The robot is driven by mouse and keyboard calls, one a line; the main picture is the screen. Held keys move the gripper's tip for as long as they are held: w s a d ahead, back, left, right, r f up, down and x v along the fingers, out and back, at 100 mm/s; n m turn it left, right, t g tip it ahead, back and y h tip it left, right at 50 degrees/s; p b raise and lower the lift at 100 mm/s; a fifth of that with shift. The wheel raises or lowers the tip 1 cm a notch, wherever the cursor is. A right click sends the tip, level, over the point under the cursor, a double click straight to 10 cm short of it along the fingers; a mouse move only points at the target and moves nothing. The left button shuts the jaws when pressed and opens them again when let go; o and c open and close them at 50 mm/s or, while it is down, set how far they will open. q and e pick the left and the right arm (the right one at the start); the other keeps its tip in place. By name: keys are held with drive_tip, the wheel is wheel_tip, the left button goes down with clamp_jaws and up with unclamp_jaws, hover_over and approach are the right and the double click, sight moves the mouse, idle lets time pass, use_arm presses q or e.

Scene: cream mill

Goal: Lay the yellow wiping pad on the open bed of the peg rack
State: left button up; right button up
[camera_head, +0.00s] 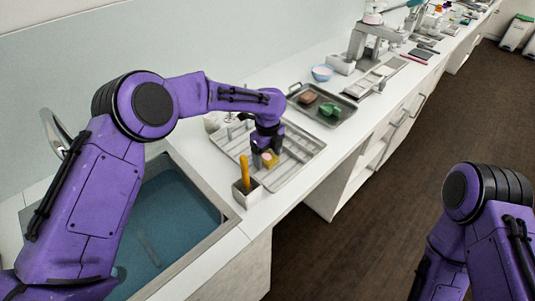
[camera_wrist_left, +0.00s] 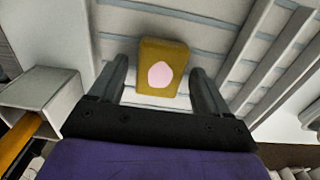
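The yellow wiping pad (camera_head: 269,160) is a small block with a pale pink spot on its face; it also shows in the left wrist view (camera_wrist_left: 178,52). It appears to lie on the bare bed of the peg rack (camera_head: 306,149), a grey ribbed tray on the counter. The rack's slats fill the left wrist view (camera_wrist_left: 236,27). My left gripper (camera_head: 264,160) points down over the rack. Its fingers stand apart on either side of the pad, with a gap visible on both sides. My right gripper is out of view; only its arm shows at the lower right.
A white holder (camera_head: 246,194) with an orange-yellow handle (camera_head: 244,171) stands close left of the rack. A sink (camera_head: 170,230) lies nearer to me. A dark tray (camera_head: 345,110) with a brown and a green item sits beyond the rack. The counter's front edge is close on the right.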

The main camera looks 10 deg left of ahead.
sight(268, 157)
use_arm(q)
wheel_tip(268, 157, up, 12)
drive_tip(key=b, duration=0.1)
drive_tip(key=shift+r+b, duration=0.2)
drive_tip(key=shift+b, duration=0.2)
